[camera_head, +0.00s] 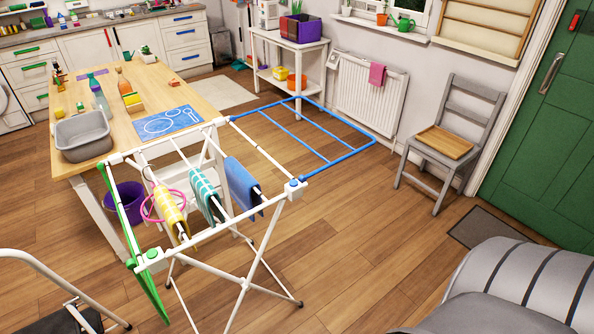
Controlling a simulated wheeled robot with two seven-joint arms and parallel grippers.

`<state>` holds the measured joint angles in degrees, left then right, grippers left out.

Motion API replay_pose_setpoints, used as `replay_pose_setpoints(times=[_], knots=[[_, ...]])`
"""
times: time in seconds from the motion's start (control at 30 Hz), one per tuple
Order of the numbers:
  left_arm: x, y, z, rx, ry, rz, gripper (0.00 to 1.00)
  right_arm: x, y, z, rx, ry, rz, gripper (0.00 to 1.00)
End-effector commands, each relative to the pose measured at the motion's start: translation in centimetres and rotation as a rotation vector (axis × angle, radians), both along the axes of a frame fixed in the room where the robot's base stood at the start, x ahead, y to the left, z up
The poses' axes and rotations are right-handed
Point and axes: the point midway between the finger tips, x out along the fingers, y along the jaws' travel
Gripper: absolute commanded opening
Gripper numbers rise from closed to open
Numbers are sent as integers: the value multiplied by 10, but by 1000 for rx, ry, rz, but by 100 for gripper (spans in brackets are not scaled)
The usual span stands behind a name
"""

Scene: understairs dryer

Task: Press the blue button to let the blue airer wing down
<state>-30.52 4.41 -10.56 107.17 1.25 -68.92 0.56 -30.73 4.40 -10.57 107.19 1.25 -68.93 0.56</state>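A white clothes airer (250,262) stands on the wood floor in the middle of the view. The blue button (294,183) sits on top of its right-hand corner joint. The blue wing (340,165), a frame with several bars, stretches out from the airer's far right side and looks about level. The green wing (148,285) hangs down on the left side, near a green button (152,254). A yellow cloth (168,208), a striped teal cloth (204,192) and a blue cloth (241,186) hang on the rails. Neither gripper is in view.
A wooden table (150,82) with a grey basin (83,136) stands behind the airer at left. A grey chair (450,140) stands at right. A striped grey rounded object (520,285) fills the lower right corner. Floor right of the airer is clear.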

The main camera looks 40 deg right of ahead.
Motion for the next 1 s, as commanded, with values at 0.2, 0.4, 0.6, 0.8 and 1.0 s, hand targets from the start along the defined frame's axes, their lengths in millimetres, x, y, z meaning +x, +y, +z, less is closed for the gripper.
replay_pose_setpoints(times=[0.2, 0.4, 0.6, 0.8, 1.0], knots=[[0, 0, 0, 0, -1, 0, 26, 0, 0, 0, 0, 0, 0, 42], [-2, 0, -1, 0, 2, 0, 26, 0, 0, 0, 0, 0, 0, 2], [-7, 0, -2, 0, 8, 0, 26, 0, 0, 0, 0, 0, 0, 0], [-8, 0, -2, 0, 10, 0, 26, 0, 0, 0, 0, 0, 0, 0], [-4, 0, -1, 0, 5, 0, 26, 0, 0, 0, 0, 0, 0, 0]])
